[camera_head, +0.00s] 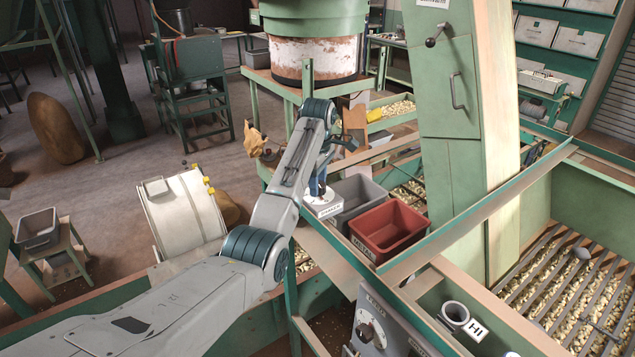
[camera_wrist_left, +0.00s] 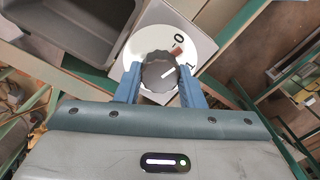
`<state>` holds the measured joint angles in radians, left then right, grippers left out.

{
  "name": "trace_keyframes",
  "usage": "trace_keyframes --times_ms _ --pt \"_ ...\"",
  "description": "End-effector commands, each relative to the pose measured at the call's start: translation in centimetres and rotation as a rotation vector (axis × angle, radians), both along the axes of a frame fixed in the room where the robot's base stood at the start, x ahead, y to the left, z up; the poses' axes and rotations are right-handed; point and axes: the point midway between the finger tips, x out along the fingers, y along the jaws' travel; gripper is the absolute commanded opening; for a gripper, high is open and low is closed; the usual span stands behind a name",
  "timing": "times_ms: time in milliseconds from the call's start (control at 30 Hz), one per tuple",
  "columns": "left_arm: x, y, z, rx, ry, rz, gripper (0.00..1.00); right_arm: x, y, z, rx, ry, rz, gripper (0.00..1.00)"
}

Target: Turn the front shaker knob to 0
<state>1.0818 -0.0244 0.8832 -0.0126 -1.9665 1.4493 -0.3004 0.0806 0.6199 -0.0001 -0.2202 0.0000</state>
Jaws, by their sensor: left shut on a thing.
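My left gripper (camera_head: 320,186) reaches down to a small white-faced box (camera_head: 325,207) beside the bins. In the left wrist view, its blue fingers (camera_wrist_left: 160,88) are shut on a dark grey scalloped knob (camera_wrist_left: 159,71), one finger on each side. The knob sits on a round white dial (camera_wrist_left: 199,45) marked 0 at the top and 1 at the right. A reddish-brown mark lies between the numbers. My right gripper is in neither view.
A grey bin (camera_head: 357,191) and a red bin (camera_head: 388,228) stand right beside the box. Another dial (camera_head: 371,328) is on a grey box at the bottom. A slatted tray of nuts (camera_head: 570,285) lies at right. A green hopper (camera_head: 315,45) stands behind my arm.

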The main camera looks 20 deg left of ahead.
Motion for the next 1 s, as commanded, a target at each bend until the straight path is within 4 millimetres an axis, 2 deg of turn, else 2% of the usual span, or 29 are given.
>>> trace_keyframes --times_ms 400,1000 --pt "0.1 -0.08 0.31 -0.001 -0.006 0.229 0.12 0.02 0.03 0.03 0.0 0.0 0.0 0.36" --pt "0.16 -0.1 0.42 -0.002 -0.008 0.277 0.12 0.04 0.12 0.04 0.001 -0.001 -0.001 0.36"
